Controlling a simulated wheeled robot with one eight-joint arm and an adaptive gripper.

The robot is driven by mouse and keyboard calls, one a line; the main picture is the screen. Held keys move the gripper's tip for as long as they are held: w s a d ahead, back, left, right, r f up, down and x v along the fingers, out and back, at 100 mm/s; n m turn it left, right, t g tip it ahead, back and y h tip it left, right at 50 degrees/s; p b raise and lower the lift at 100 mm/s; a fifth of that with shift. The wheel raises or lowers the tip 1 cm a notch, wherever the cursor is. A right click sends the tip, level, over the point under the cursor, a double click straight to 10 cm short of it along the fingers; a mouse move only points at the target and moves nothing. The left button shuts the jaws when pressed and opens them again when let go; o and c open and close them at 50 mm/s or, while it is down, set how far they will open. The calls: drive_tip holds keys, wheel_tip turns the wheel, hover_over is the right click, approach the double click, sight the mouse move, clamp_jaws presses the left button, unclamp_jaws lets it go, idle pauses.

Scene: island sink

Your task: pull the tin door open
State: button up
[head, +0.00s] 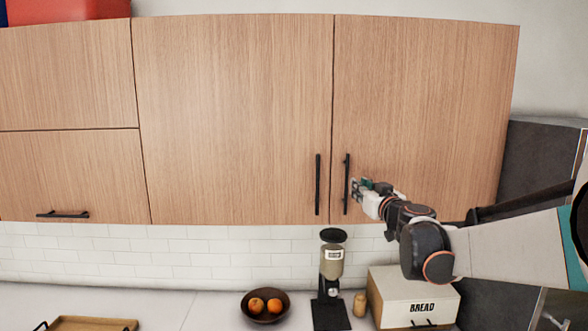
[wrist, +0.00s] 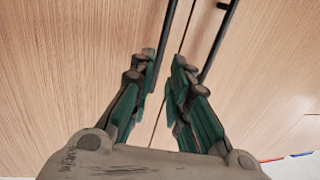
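The bread tin (head: 390,285) is a pale box on the counter at the lower right of the head view. Its front is marked BREAD and has a dark handle (head: 421,324) at the picture's bottom edge. The front appears shut; its lower part is cut off. My gripper (head: 357,190) is well above the tin, in front of the right upper cabinet door, close to its black bar handle (head: 347,184). In the wrist view my gripper (wrist: 163,65) has its green fingers apart with nothing held between them. The tin does not clearly show in the wrist view.
A second black bar handle (head: 317,184) is on the neighbouring cabinet door. A coffee grinder (head: 331,262), a small wooden jar (head: 360,304) and a bowl (head: 252,314) of oranges stand left of the tin. A wooden tray (head: 92,322) lies farther left, with clear counter between.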

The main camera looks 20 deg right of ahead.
sight(347, 179)
drive_tip(key=w, duration=0.3)
drive_tip(key=w+p, duration=0.1)
drive_tip(key=w, duration=0.6)
drive_tip(key=shift+w+d, duration=0.1)
drive_tip(key=shift+d, duration=0.25)
clamp_jaws()
